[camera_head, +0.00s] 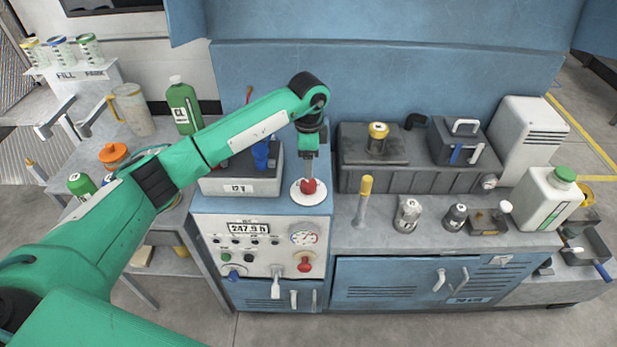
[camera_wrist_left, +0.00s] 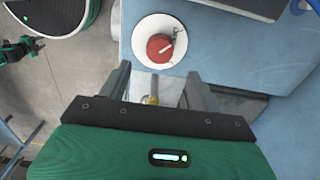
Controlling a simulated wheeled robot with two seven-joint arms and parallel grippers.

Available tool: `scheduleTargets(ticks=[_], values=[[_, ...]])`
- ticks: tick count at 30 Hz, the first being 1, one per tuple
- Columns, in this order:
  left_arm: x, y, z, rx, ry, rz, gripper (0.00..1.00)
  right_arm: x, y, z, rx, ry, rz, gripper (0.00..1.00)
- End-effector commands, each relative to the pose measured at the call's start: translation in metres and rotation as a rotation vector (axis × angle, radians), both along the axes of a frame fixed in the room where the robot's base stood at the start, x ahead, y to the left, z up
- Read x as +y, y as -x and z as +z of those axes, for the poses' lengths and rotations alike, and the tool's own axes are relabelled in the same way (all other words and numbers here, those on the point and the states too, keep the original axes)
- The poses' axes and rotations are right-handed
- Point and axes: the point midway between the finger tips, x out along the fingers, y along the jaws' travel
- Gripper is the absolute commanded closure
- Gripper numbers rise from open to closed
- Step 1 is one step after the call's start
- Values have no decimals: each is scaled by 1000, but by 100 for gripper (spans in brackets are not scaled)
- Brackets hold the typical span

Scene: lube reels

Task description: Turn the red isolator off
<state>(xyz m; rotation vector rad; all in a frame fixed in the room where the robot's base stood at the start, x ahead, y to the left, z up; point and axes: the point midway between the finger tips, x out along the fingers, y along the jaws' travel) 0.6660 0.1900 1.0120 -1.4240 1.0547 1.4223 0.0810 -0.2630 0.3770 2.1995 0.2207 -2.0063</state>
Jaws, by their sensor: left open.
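The red isolator (camera_head: 309,187) is a round red knob on a white disc, on the top of the blue cabinet. In the left wrist view the red knob (camera_wrist_left: 160,47) carries a short white line slanting up to the right. My left gripper (camera_head: 309,168) is directly over the knob, pointing down, and partly hides it. In the left wrist view my left gripper (camera_wrist_left: 157,80) is open, its fingers spread to either side, with the knob just beyond the fingertips. I cannot tell whether the fingers touch it. My right gripper is not in view.
A grey battery box (camera_head: 240,183) stands left of the isolator. A dark grey tank (camera_head: 385,175) is at the right. The cabinet front (camera_head: 262,240) has a display, a gauge, a red tap and levers. A bench with bottles (camera_head: 184,106) is at the left.

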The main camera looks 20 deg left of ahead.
Motion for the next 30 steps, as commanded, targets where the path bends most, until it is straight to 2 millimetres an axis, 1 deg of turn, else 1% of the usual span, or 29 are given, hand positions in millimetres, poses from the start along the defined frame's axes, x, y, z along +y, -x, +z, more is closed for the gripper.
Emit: scheduleTargets(ticks=[1, 3, 6, 9, 12, 26, 29, 30], values=[[0, -1, 9, -4, 0, 0, 36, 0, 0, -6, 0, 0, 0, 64], [0, -1, 22, -4, 1, 0, 36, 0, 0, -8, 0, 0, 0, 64], [0, -1, 36, -3, 1, 1, 36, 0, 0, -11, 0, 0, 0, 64], [0, 0, 44, -1, 1, 1, 36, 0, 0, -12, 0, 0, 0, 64], [0, 0, 48, 0, 1, 0, 36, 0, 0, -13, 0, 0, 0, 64], [-2, 1, 47, 0, 7, -6, 36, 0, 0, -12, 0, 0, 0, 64], [-19, 5, 38, -5, 74, -62, 36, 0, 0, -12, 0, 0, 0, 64], [-31, 9, 33, -9, 127, -103, 36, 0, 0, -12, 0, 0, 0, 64]])
